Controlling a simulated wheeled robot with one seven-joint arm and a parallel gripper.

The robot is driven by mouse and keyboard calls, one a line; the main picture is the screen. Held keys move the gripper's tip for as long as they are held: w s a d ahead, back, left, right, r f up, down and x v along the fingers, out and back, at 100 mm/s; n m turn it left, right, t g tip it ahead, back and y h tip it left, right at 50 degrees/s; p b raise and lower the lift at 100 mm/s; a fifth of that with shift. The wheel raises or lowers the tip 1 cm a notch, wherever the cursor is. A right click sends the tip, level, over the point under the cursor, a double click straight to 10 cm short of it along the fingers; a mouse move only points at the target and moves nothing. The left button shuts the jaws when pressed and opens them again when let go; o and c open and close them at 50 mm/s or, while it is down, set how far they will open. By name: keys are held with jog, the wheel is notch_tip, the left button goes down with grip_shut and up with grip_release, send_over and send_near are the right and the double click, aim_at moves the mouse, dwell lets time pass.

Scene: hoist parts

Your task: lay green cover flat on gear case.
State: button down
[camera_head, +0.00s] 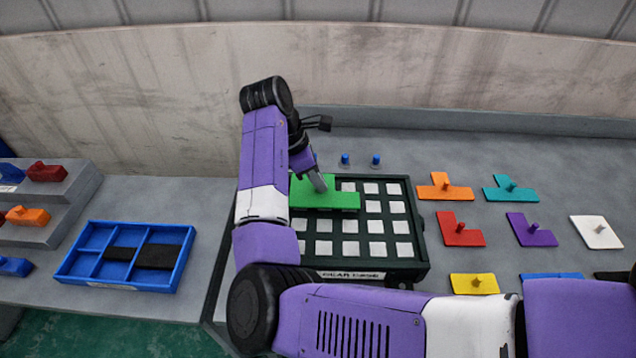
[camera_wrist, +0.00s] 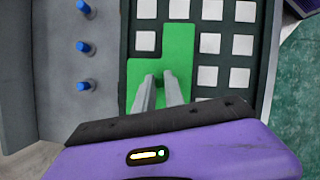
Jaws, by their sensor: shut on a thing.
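The green cover (camera_head: 335,201) is a flat L-like plate at the upper left part of the gear case. The gear case (camera_head: 409,268) is a dark green tray with a grid of white squares and a label on its front edge. My gripper (camera_head: 318,184) is shut on the green cover from above. In the wrist view the two fingers (camera_wrist: 160,85) meet the green cover (camera_wrist: 160,60), which lies over or just above the case's corner. I cannot tell whether the cover touches the case. The cover's grip is hidden between the fingers.
Orange (camera_head: 444,188), teal (camera_head: 508,188), red (camera_head: 460,230), purple (camera_head: 532,232), white (camera_head: 597,233) and yellow (camera_head: 474,285) plates lie right of the case. Blue pegs (camera_head: 376,159) stand behind it. A blue divided tray (camera_head: 88,277) and grey steps (camera_head: 62,207) are at left.

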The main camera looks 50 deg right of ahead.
jog(key=shift+f, duration=0.85)
jog(key=c, duration=1.4)
grip_release()
jog(key=shift+f, duration=0.1)
jog(key=v, duration=1.2)
jog(key=shift+b, duration=0.4)
